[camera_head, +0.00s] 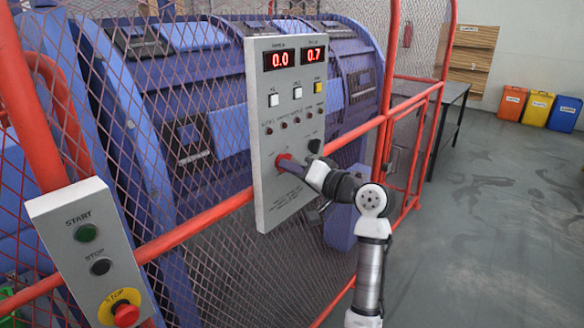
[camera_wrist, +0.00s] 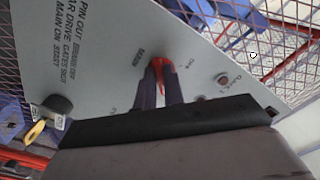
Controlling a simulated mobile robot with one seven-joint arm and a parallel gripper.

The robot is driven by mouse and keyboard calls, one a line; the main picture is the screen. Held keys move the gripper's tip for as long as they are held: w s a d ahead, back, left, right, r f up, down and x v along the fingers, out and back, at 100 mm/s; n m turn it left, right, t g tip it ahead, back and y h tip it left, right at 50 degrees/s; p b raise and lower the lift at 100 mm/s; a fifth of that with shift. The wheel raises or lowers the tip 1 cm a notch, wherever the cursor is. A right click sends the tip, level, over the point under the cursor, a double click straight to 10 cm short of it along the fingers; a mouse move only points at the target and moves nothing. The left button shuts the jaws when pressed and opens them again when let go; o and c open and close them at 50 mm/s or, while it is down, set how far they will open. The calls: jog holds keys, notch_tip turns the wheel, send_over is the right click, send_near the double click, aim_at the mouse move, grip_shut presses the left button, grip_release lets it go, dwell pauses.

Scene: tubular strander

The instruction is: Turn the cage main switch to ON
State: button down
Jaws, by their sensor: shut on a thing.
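The cage main switch is a red handle on the grey control panel (camera_head: 263,205), low on its face. In the head view its red part (camera_head: 283,157) shows just left of my gripper (camera_head: 291,166). In the wrist view the red switch (camera_wrist: 158,66) sits between the two dark fingers of my gripper (camera_wrist: 160,90), beside printing that seems to read "MAIN". My gripper is shut on the switch. The fingers hide much of the handle, so its exact position is hard to tell. The panel's red displays (camera_head: 295,58) read 0.0 and 0.7.
A black knob (camera_head: 314,146) sits close to my gripper; a black knob with a yellow tag (camera_wrist: 36,131) shows in the wrist view. Red rails and mesh (camera_head: 210,215) surround the blue machine. A START/STOP box (camera_head: 92,250) stands at left. Floor at right is open.

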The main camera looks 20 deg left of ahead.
jog(key=shift+r, duration=0.1)
jog(key=c, duration=1.5)
grip_release()
jog(key=b+v, duration=0.4)
jog(key=v, duration=0.9)
jog(key=shift+d, duration=0.4)
